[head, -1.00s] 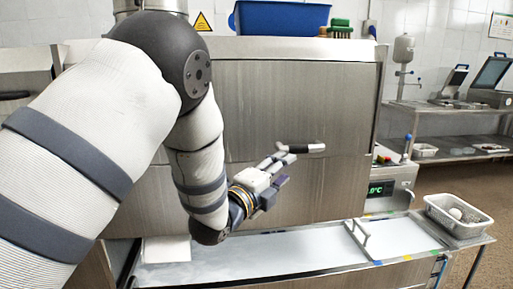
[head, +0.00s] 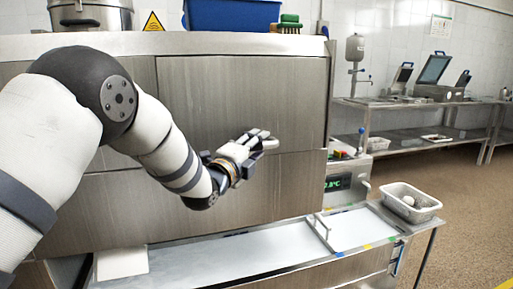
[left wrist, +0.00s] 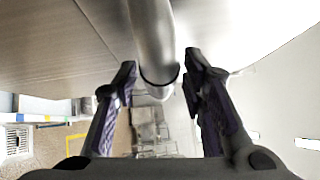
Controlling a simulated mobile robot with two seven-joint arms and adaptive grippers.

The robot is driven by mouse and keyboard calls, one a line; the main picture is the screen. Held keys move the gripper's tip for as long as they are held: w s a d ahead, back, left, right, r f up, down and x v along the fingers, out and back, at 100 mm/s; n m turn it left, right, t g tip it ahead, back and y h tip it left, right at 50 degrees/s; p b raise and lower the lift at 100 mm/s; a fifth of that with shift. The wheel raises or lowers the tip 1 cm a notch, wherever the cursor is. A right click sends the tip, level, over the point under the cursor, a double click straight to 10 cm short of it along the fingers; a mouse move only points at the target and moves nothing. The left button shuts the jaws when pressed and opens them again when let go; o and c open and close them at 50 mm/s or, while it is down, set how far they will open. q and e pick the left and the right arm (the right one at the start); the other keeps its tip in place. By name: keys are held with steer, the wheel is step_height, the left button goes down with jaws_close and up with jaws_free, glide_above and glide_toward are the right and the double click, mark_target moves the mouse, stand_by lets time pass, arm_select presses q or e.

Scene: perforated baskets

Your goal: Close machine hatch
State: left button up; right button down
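The machine hatch (head: 240,95) is a brushed-steel front panel in the head view, above a second steel panel with a seam between them. Its round steel bar handle (left wrist: 155,40) shows in the left wrist view, with a dark ring near its end. My left gripper (head: 268,140) is in front of the steel front near the seam and hides the handle in the head view. In the left wrist view the two fingers (left wrist: 160,85) are spread on either side of the bar, with visible gaps. My right gripper is not in view.
A white tray bed (head: 210,260) extends below the steel front. A perforated basket (head: 409,202) with a pale item stands at its right end. A control box with a green display (head: 338,184) is beside the machine. A blue bin (head: 232,15) and a pot (head: 91,14) sit on top.

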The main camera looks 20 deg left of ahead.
arm_select(q)
jaws_close()
steer(key=shift+w+a+f+b, duration=0.3)
steer(key=shift+w+f, duration=0.1)
steer(key=shift+w, duration=0.1)
steer(key=shift+w+a+r+m+t+h, duration=0.1)
steer(key=shift+a+r+m+t+h, duration=0.1)
steer(key=shift+r+m+t+h, duration=0.15)
jaws_free()
steer(key=shift+w+f, duration=0.1)
steer(key=shift+f, duration=0.05)
steer(key=v, duration=1.2)
steer(key=shift+d, duration=0.1)
